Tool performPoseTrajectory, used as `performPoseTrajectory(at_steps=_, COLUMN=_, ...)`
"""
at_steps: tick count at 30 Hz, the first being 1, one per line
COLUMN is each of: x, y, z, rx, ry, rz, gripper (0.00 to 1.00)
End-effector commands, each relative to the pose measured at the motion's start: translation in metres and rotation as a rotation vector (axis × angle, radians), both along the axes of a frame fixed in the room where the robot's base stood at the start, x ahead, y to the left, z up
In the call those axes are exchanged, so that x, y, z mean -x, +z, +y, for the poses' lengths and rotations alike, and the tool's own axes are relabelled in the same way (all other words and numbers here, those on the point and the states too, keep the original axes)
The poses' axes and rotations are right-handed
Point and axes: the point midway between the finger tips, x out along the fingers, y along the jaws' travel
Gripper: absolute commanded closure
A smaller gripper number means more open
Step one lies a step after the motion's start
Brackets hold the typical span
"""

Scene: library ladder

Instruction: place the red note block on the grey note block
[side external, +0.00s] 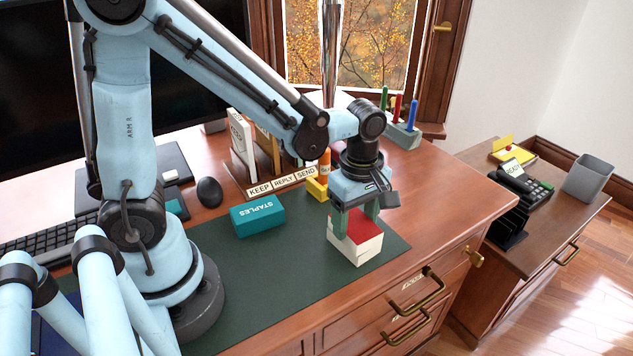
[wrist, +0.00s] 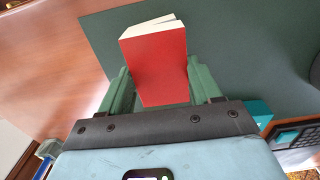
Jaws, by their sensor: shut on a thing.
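The red note block (side external: 356,226) has a red top and pale paper sides. It is between the green fingers of my gripper (side external: 355,216), which is shut on it. In the wrist view the red block (wrist: 155,62) fills the space between the fingers, its cream page edge facing away. A second pale paper layer (side external: 368,253) shows directly under it, slightly offset. This may be the grey note block, but its top is hidden and I cannot tell whether the two touch. The stack is on the dark green desk mat, near its right end.
A teal staples box (side external: 257,216) lies left of the blocks on the green mat (side external: 270,275). A sorter labelled keep, reply, send (side external: 282,185) and yellow pieces (side external: 317,189) stand behind. The mat in front is clear.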

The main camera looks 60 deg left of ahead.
Motion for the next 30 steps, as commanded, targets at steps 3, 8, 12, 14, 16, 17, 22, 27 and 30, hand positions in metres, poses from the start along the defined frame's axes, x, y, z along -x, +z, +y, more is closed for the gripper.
performPoseTrajectory(at_steps=3, x=0.000, y=0.000, z=0.000, rx=0.000, ry=0.000, rz=0.000, gripper=0.23)
performPoseTrajectory(at_steps=8, x=0.000, y=0.000, z=0.000, rx=0.000, ry=0.000, rz=0.000, gripper=0.11)
performPoseTrajectory(at_steps=12, x=0.000, y=0.000, z=0.000, rx=0.000, ry=0.000, rz=0.000, gripper=0.11)
performPoseTrajectory(at_steps=14, x=0.000, y=0.000, z=0.000, rx=0.000, ry=0.000, rz=0.000, gripper=0.11)
performPoseTrajectory(at_steps=16, x=0.000, y=0.002, z=0.000, rx=0.000, ry=0.000, rz=0.000, gripper=0.11)
performPoseTrajectory(at_steps=17, x=0.000, y=0.003, z=0.000, rx=0.000, ry=0.000, rz=0.000, gripper=0.11)
performPoseTrajectory(at_steps=22, x=0.000, y=0.020, z=0.000, rx=0.000, ry=0.000, rz=0.000, gripper=0.11)
performPoseTrajectory(at_steps=27, x=0.000, y=0.045, z=0.000, rx=0.000, ry=0.000, rz=0.000, gripper=0.11)
performPoseTrajectory(at_steps=30, x=0.000, y=0.060, z=0.000, rx=0.000, ry=0.000, rz=0.000, gripper=0.11)
